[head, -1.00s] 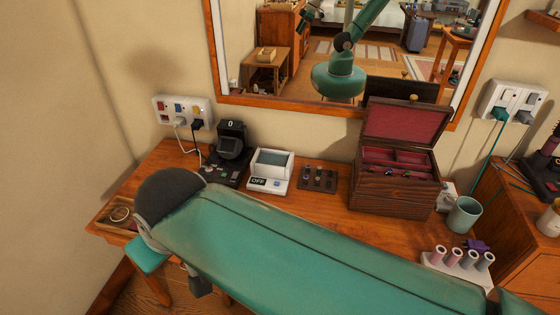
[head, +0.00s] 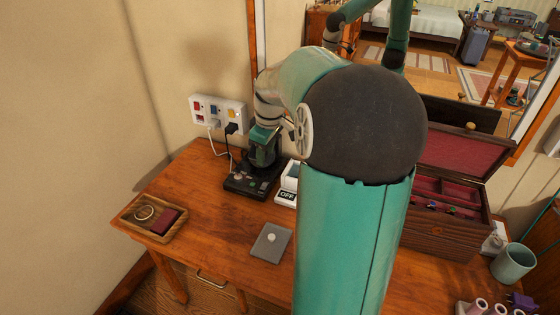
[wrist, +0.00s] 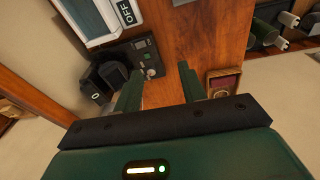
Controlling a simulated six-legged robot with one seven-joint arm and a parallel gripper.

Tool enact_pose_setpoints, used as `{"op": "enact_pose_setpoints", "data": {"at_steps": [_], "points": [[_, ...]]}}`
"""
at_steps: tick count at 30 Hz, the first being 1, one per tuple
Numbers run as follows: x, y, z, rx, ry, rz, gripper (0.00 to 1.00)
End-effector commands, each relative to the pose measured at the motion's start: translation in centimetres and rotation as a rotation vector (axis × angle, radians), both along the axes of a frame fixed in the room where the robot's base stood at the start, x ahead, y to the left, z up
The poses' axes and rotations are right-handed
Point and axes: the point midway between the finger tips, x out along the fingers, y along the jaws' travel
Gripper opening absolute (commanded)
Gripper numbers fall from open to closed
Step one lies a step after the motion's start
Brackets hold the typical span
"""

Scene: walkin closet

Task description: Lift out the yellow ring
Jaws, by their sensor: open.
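I cannot make out a yellow ring for certain. A pale gold hoop (head: 144,212) lies in the wooden tray (head: 127,224) at the desk's left end, beside a dark red pad (head: 165,221). The tray also shows small in the wrist view (wrist: 210,76). The dark wooden jewellery box (head: 440,238) stands open at the right, with small coloured items in its red-lined compartments, too small to tell apart and partly hidden by my arm. My gripper (wrist: 160,88) is open and empty, its two fingers apart above the desk. In the head view my arm bends down near the black device.
The black device (head: 248,185) and a white device marked OFF (head: 286,196) stand at the desk's back. A grey plate with a white knob (head: 271,243) lies near the front. A cup (head: 513,262) is at the right. The desk's left front is mostly clear.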

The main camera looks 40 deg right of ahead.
Motion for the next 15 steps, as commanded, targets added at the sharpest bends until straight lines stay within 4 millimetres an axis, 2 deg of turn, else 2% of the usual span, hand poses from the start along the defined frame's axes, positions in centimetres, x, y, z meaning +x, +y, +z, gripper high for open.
{"op": "enact_pose_setpoints", "data": {"at_steps": [1, 3, 9, 12, 15], "points": [[-0.4, -3.2, -1.4, 0.033, -0.003, 0.0, 0.41], [-0.9, -7.0, -2.8, 0.067, -0.022, 0.022, 0.41], [-4.2, -17.0, -6.4, 0.14, -0.121, 0.061, 0.41], [-5.9, -20.1, -7.5, 0.155, -0.166, 0.07, 0.41], [-6.9, -21.9, -8.1, 0.16, -0.193, 0.075, 0.41]]}}
